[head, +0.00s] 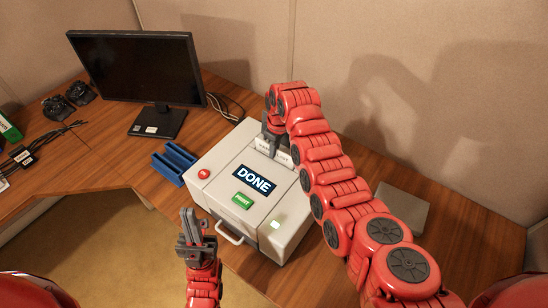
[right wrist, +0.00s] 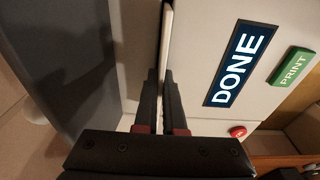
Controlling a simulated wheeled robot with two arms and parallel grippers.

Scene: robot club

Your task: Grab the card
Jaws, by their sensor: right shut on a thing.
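A light grey card printer (head: 217,178) stands on the desk, its screen (head: 253,181) reading "DONE". A white card (head: 263,146) shows at the printer's back part, on both sides of my right gripper (head: 271,137). In the right wrist view the card (right wrist: 166,38) is a thin white edge running between the two dark fingers (right wrist: 159,100). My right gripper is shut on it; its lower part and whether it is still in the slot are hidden. My left gripper (head: 189,228) is raised in front of the printer, away from the card; its finger gap is unclear.
The printer has a green PRINT button (head: 242,201), a red button (head: 204,174) and a front handle (head: 229,236). A blue tray (head: 172,164) lies left of it. A monitor (head: 135,68) stands behind left. A grey box (head: 402,208) is right of my right arm.

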